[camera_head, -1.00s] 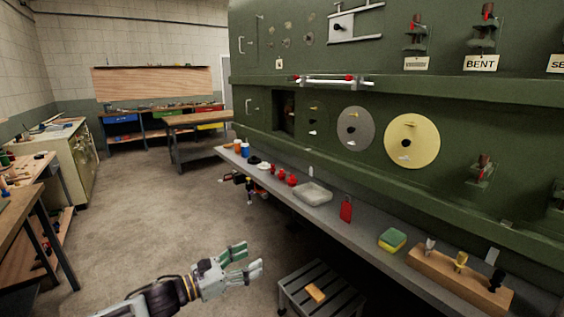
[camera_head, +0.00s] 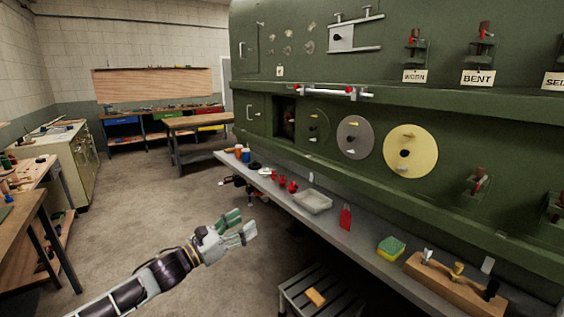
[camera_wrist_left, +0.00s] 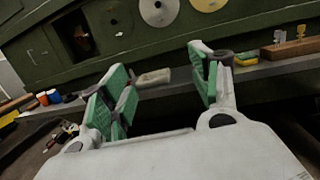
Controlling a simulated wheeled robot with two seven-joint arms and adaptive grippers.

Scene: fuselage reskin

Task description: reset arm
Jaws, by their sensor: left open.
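My left arm reaches in from the lower left in the head view. Its left gripper (camera_head: 240,226) is open and empty, held over the floor to the left of the grey shelf. In the left wrist view the two green-padded fingers of the left gripper (camera_wrist_left: 160,92) stand wide apart with nothing between them in grip. The shelf and a pale tray show beyond them. My right gripper is not in view.
The green fuselage panel (camera_head: 330,210) fills the right side. A slatted stool (camera_head: 300,293) stands below.

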